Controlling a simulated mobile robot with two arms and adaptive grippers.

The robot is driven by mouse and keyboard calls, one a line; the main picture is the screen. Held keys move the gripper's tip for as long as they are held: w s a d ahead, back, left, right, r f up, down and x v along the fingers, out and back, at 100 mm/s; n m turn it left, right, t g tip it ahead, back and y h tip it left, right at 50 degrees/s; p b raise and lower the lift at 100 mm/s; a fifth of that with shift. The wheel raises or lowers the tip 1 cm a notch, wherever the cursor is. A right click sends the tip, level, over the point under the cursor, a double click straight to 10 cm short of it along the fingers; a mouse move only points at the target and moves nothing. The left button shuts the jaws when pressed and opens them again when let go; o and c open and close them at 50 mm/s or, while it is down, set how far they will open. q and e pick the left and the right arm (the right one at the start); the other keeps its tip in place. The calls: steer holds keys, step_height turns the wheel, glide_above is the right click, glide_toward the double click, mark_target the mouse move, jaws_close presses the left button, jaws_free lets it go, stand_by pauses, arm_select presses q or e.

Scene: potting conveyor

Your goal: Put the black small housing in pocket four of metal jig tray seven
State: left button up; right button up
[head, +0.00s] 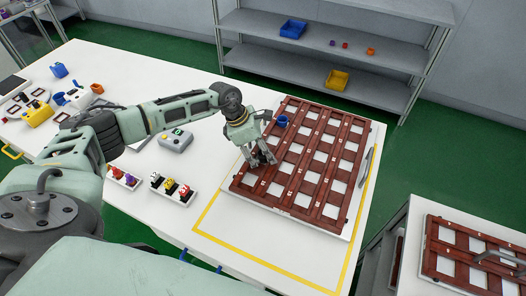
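A large jig tray with a reddish-brown lattice (335,165) and pale pockets lies on the white table. Its number and pocket labels are too small to read. My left gripper (262,159) points down over the left side of this tray, low at the lattice. Its fingers and anything between them are too small and dark to make out. I cannot pick out the black small housing for certain. My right gripper is not in view.
A blue round part (282,121) sits on the tray near my gripper. A grey box (175,141) and two racks of small coloured parts (173,188) stand left. Loose parts crowd the far left. A second lattice tray (455,268) is at lower right. Shelves (325,48) stand behind.

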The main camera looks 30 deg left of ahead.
arm_select(q)
steer(key=shift+s+a+f, duration=0.15)
steer(key=shift+s+a, duration=0.1)
steer(key=shift+s, duration=0.1)
steer(key=shift+r+p, duration=0.45)
steer(key=shift+p, duration=0.2)
steer(key=b+v, duration=0.4)
steer(key=v, duration=0.8)
steer(key=shift+w+r, duration=0.15)
steer(key=shift+w, duration=0.15)
